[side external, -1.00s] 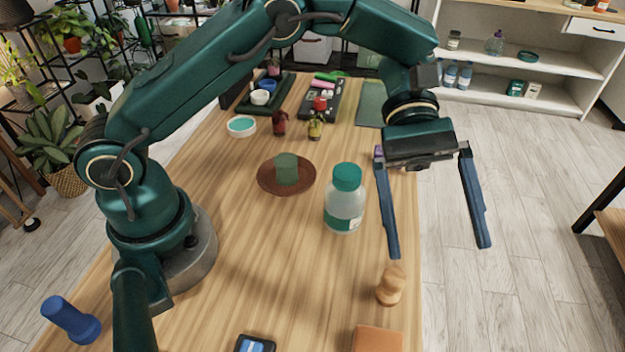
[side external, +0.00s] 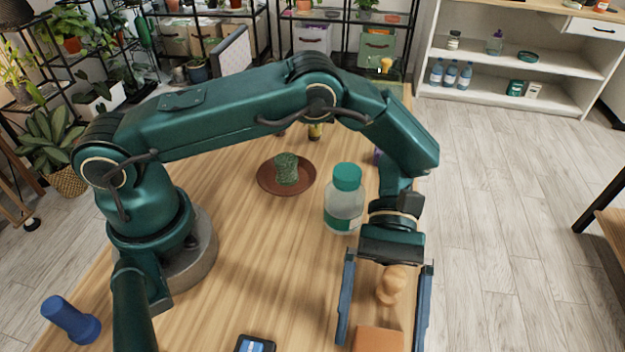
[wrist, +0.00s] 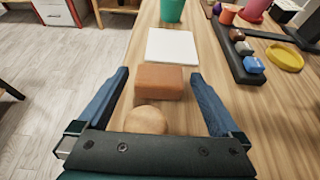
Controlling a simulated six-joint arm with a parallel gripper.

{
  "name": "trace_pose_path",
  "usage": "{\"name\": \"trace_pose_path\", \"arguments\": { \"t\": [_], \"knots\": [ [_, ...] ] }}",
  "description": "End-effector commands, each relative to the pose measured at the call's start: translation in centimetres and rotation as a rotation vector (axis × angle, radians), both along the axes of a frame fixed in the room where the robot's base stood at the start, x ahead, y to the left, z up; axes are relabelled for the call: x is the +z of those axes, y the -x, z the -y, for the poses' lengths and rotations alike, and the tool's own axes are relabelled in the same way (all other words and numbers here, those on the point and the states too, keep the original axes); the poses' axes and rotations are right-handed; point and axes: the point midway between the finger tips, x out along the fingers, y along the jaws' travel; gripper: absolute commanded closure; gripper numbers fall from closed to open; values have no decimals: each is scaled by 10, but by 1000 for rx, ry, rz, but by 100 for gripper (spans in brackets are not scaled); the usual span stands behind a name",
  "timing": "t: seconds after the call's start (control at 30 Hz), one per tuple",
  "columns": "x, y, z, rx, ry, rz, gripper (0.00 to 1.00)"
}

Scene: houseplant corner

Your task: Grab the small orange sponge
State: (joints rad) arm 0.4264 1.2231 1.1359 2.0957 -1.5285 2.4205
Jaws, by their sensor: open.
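The small orange sponge (side external: 378,340) is a brownish-orange block lying on the table, partly cut off at the bottom of the side view. In the wrist view the orange sponge (wrist: 160,84) lies flat ahead, between the lines of the fingers. My gripper (side external: 381,343) is open, with its two long blue fingers spread on either side of the sponge in the side view; its height above the table is hard to tell. The open gripper also shows in the wrist view (wrist: 159,73). Nothing is held.
A tan wooden knob-shaped piece (side external: 390,285) stands between my fingers, nearer the palm, and shows in the wrist view (wrist: 146,120). A green-capped bottle (side external: 345,200) stands close behind. A white square (wrist: 172,46) lies beyond the sponge. A dark tray (wrist: 228,48) is to its right.

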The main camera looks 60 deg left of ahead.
Motion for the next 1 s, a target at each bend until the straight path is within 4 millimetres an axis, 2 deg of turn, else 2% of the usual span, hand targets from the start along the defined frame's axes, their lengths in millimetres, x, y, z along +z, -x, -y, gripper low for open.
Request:
{"name": "trace_pose_path", "arguments": {
  "t": [0.17, 0.2, 0.27, 0.3, 0.4, 0.77, 1.0],
  "knots": [
    [0, 0, 0, 0, 0, 0, 0],
    [0, 0, 0, 0, 0, 0, 4],
    [0, 0, 0, 0, 0, 0, 27],
    [0, 0, 0, 0, 0, 0, 42],
    [0, 0, 0, 0, 0, 0, 79],
    [3, 0, 0, 1, 0, 0, 79],
    [26, 0, 0, -1, 3, 3, 79]
  ]
}}
